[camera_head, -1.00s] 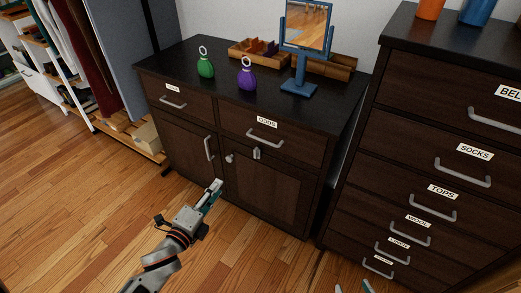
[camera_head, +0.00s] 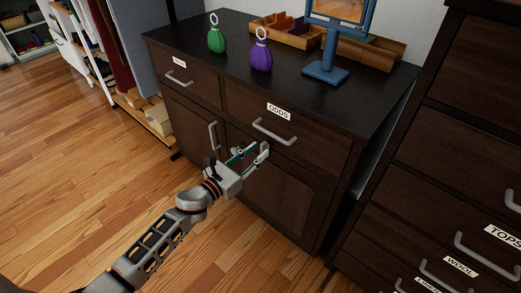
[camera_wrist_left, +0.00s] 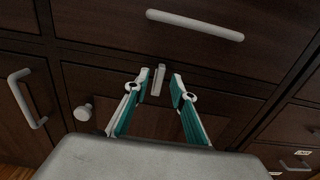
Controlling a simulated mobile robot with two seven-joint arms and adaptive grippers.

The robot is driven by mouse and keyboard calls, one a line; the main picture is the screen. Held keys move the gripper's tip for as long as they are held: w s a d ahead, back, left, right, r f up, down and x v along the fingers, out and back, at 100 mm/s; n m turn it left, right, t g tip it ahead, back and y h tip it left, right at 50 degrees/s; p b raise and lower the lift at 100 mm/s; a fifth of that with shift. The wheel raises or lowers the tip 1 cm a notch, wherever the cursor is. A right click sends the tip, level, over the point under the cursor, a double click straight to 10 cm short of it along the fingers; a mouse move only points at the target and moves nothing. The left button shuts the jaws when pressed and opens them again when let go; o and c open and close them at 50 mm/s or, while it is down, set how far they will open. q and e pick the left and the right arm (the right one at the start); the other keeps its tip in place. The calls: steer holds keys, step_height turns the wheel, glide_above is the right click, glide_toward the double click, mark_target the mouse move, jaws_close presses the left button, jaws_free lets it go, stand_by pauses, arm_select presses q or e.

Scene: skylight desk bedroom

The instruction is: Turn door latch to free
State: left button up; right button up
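The door latch (camera_wrist_left: 158,80) is a small pale upright bar at the top of the dark right-hand cabinet door (camera_head: 285,195), just under the ODDS drawer. My left gripper (camera_head: 257,153) is at the top of that door. In the left wrist view the left gripper (camera_wrist_left: 160,88) is open, with the latch showing between its two teal-padded fingertips. I cannot tell whether either finger touches it. In the head view the gripper hides most of the latch area. My right gripper is not in view.
A round knob (camera_wrist_left: 83,112) sits left of the latch, and a drawer handle (camera_wrist_left: 195,24) runs above it. A vertical door handle (camera_head: 213,135) is on the left door. Green (camera_head: 216,40) and purple (camera_head: 261,56) bottles and a mirror (camera_head: 335,45) stand on top. Open floor lies in front.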

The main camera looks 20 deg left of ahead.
arm_select(q)
steer(key=shift+x, duration=1)
jaws_close()
